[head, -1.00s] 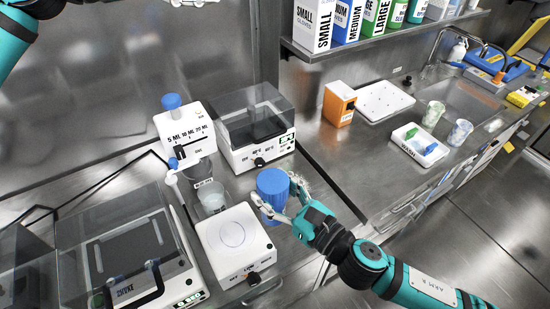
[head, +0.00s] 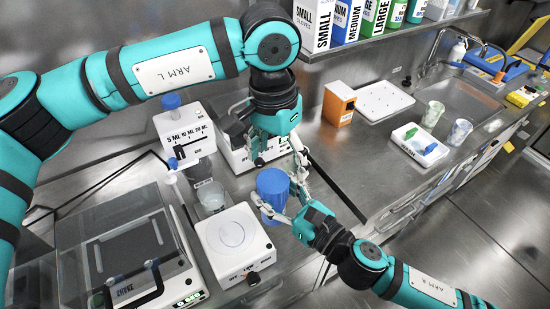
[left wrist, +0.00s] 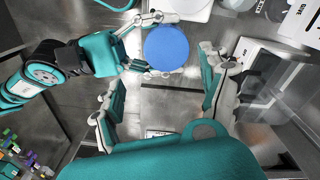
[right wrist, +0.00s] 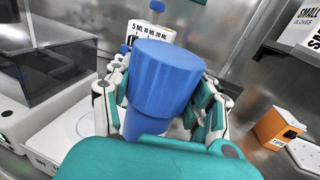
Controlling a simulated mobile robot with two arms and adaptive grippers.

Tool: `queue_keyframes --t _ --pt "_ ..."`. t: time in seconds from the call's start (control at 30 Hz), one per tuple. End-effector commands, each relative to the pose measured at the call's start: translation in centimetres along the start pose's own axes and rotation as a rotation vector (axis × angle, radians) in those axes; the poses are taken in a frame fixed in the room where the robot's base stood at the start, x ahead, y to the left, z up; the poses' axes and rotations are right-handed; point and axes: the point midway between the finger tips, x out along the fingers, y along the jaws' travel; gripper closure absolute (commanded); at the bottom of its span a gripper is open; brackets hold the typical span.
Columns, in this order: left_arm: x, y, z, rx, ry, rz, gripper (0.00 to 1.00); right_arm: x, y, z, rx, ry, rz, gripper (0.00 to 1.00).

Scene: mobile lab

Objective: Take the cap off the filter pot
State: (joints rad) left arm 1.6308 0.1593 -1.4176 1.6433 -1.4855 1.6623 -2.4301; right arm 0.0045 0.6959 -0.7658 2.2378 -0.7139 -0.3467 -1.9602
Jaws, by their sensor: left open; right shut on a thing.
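The filter pot (right wrist: 146,124) is blue and upright, with a wider ribbed blue cap (right wrist: 166,76) on top. The cap shows at the centre of the head view (head: 272,183) and from above as a blue disc in the left wrist view (left wrist: 166,47). My right gripper (head: 280,207) is shut on the pot's body below the cap. My left gripper (head: 281,162) is open and empty, just behind and above the cap. In the left wrist view its fingers are spread wide, with the cap ahead between them and apart from both.
A white hotplate-like device (head: 232,246) stands left of the pot. An orange box (head: 339,104) and a white tray (head: 420,147) stand right. The bench edge is close.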

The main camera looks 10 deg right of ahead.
Motion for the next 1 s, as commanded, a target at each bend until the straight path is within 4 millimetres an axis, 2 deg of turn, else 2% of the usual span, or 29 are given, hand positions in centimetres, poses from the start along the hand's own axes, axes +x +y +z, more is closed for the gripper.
queue_keyframes --t 0.27,0.6,0.77,1.0 --pt "2.9 -0.7 0.7 0.001 -0.046 -0.055 0.21 0.0 0.0 0.1 0.0 -0.002 0.0 1.0" --pt "7.8 -0.9 0.8 0.001 -0.042 -0.052 0.21 0.0 0.0 0.1 0.0 -0.002 0.0 1.0" --pt "8.8 -0.9 0.9 0.001 -0.042 -0.053 0.21 0.0 0.0 0.1 0.0 -0.002 0.0 1.0" --pt "9.0 -1.0 0.8 0.001 -0.04 -0.053 0.21 0.0 0.0 0.1 0.0 -0.002 0.0 1.0"
